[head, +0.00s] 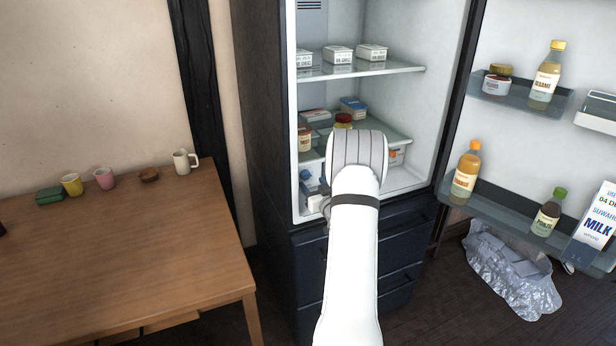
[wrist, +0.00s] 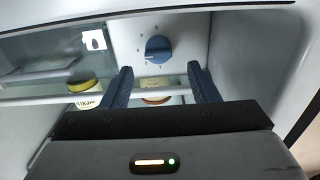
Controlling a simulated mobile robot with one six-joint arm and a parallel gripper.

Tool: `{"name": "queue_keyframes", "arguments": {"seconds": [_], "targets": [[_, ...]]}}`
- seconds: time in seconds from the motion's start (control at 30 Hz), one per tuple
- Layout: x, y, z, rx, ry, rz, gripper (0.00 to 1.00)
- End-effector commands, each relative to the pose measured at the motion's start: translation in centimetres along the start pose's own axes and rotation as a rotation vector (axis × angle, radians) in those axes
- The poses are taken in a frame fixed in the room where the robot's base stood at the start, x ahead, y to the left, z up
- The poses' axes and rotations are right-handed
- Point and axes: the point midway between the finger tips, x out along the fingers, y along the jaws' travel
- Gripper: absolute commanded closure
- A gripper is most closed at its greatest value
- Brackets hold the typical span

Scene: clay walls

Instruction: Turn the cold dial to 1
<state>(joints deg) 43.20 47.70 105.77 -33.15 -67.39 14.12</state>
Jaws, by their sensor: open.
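The cold dial (wrist: 158,49) is a blue round knob on a pale panel with small marks around it, at the top middle of the wrist view. The marks are too small to read surely, and I cannot tell its setting. My gripper (wrist: 160,76) is open, its two dark blue fingers apart, with the dial showing between and just beyond the fingertips. I see nothing between the fingers, and they do not appear to touch the dial.
Glass shelves (head: 360,70) hold white tubs (head: 338,55) and jars. The fridge door (head: 500,130) stands open at right with bottles and a milk carton (head: 598,225). A wooden table (head: 120,250) with cups is at left. A crumpled silvery bag (head: 512,272) lies on the floor.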

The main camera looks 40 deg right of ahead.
Motion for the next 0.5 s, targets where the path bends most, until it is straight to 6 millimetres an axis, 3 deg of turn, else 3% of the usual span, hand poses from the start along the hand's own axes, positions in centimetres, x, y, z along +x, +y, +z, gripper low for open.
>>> {"name": "queue_keyframes", "arguments": {"seconds": [0.23, 0.5], "targets": [[3.8, 0.2, 0.0, -0.001, 0.0, 0.003, 0.46], [5.0, 0.4, 0.0, 0.001, -0.001, 0.006, 0.46]]}}
